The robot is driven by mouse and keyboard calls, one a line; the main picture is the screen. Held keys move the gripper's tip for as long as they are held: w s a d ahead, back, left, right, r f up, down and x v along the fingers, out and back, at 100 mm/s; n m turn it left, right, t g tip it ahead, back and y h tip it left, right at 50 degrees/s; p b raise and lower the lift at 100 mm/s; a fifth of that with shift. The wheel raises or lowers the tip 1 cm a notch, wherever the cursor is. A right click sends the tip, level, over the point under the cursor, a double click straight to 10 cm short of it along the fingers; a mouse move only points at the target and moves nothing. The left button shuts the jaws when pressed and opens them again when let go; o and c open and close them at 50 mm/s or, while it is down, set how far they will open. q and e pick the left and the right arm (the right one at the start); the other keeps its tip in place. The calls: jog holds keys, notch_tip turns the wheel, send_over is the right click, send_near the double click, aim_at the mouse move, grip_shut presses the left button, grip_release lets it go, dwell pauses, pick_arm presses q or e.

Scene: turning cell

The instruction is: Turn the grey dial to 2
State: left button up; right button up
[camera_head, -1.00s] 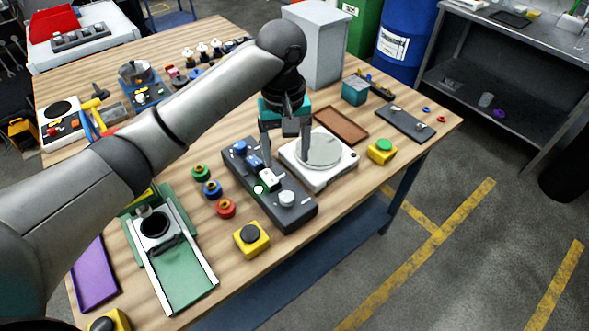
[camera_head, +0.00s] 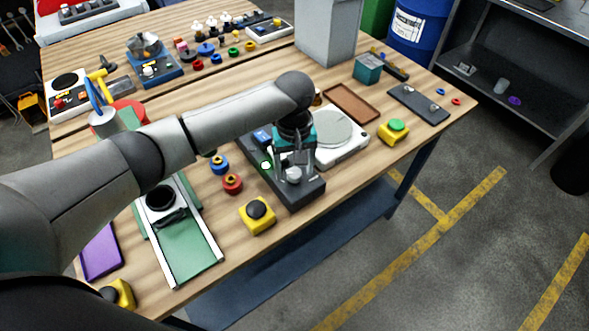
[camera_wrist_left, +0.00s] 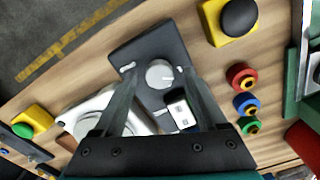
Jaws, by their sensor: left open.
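The grey dial (camera_head: 293,175) is a round knob on the near end of a dark control box (camera_head: 304,196). It also shows in the left wrist view (camera_wrist_left: 160,73), on the same dark box (camera_wrist_left: 142,48). Small white marks surround it, too small to read, so its setting cannot be told. My left gripper (camera_head: 292,172) is open and points down over the dial. In the left wrist view the fingers of my left gripper (camera_wrist_left: 158,74) stand on either side of the dial, with gaps visible. Whether they are level with it is unclear. My right gripper is not in view.
A white scale (camera_head: 345,152) stands close on the right. A yellow box with a black button (camera_head: 257,214) and a red knob (camera_head: 232,183) are left.

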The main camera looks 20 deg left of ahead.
pick_arm(q)
jog(key=shift+f, duration=0.35)
jog(key=shift+c, duration=0.3)
grip_shut()
